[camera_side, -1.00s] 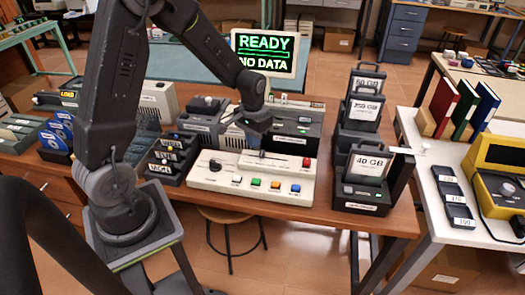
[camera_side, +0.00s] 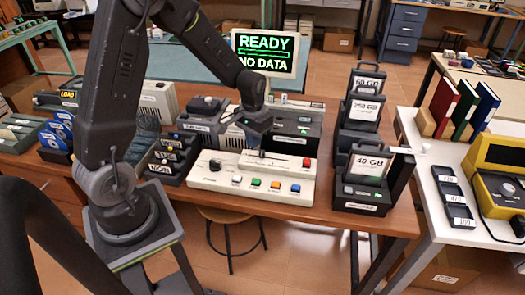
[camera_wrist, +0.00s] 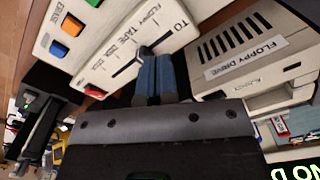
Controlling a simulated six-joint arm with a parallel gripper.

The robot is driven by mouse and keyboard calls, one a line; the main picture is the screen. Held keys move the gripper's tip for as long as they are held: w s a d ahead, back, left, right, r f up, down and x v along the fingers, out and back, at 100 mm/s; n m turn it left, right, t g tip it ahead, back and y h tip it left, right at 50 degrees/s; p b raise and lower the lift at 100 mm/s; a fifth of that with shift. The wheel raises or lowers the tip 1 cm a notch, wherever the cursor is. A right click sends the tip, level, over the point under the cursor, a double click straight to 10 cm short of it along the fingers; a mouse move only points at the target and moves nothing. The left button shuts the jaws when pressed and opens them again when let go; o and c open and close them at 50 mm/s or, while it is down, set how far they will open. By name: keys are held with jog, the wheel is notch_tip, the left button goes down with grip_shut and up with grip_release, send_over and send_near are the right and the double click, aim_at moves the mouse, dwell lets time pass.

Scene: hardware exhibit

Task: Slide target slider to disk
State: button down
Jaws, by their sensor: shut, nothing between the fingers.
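The cream control panel (camera_side: 225,181) lies on the wooden table in the side view. Its slider is a dark knob (camera_wrist: 146,51) in a straight slot (camera_wrist: 124,70) labelled "FLOPPY" and "TAPE" in the wrist view; a further label is hard to read. The knob stands between the two ends of the slot, nearer the "FLOPPY" and "TAPE" lettering. My gripper (camera_wrist: 153,58) is shut, with its blue fingertips together at the knob. They partly cover it, and I cannot tell whether they touch it. In the side view my gripper (camera_side: 261,138) points down over the slot.
Coloured buttons (camera_side: 274,185) line the panel's front, with a red one (camera_side: 306,162) at its right end. The floppy drive (camera_wrist: 245,55) stands close behind. A 40 GB cartridge unit (camera_side: 362,190) is to the right. A monitor (camera_side: 265,53) reads "READY NO DATA".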

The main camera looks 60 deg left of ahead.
aim_at(262, 151)
jog(key=shift+s+a, duration=0.2)
jog(key=shift+s, duration=0.05)
dwell(0.3)
jog(key=shift+f, duration=1.8)
dwell(0.7)
jog(key=shift+w+d, duration=1.2)
jog(key=shift+w, duration=0.05)
dwell(1.0)
jog(key=shift+s+a, duration=0.2)
dwell(0.4)
jog(key=shift+r, duration=3.5)
jog(key=shift+d+r, duration=0.1)
jog(key=shift+r, duration=0.05)
jog(key=s+d+r+m+t, duration=0.1)
jog(key=s+d+r+t, duration=0.1)
jog(key=s+d+r, duration=0.3)
jog(key=s+d+r+m+t, duration=0.2)
jog(key=s+d+r, duration=0.3)
jog(key=s+r, duration=0.6)
jog(key=shift+s+d+r+t, duration=0.15)
jog(key=shift+s+d+t, duration=0.2)
jog(key=shift+s+t, duration=0.55)
